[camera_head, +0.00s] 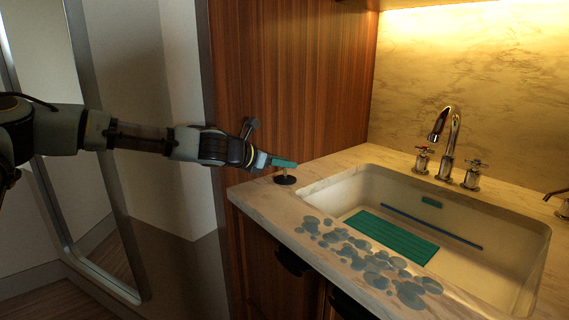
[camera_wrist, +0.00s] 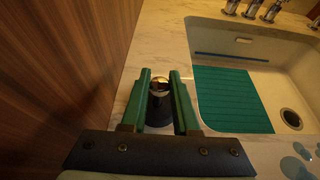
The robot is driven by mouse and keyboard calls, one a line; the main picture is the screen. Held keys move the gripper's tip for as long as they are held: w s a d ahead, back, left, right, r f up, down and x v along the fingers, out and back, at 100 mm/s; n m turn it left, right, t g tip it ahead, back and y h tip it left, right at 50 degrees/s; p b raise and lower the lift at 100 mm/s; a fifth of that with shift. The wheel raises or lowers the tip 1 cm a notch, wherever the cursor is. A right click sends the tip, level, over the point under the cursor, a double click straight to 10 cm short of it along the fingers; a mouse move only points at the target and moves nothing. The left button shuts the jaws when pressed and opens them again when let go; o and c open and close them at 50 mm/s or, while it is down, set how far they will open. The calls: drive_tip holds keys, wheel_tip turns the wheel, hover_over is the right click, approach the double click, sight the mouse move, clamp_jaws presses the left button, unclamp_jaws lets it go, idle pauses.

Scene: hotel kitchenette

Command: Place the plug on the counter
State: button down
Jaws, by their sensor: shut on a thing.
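The plug has a dark round base (camera_head: 285,180) and a shiny metal knob that shows in the wrist view (camera_wrist: 159,86). My gripper (camera_head: 284,163) has green fingers and is shut on the plug's knob. The fingers also show in the wrist view (camera_wrist: 160,80), one on each side of the knob. The plug is upright at the left end of the marble counter (camera_head: 262,197), left of the sink. Its base is at or very close to the counter top; I cannot tell whether it touches.
The white sink (camera_head: 345,195) holds a green ribbed mat (camera_head: 392,236) and a blue stick (camera_head: 430,226). A chrome tap (camera_head: 447,140) stands behind it. A grey pebble-shaped mat (camera_head: 365,262) lies along the front counter edge. A wooden panel (camera_head: 290,90) rises behind the counter's left end.

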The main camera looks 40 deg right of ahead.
drive_tip(key=c, duration=0.7)
unclamp_jaws()
drive_tip(key=shift+o, duration=0.2)
drive_tip(key=b+v, duration=0.1)
drive_tip(key=v, duration=1.1)
drive_tip(key=shift+b, duration=0.3)
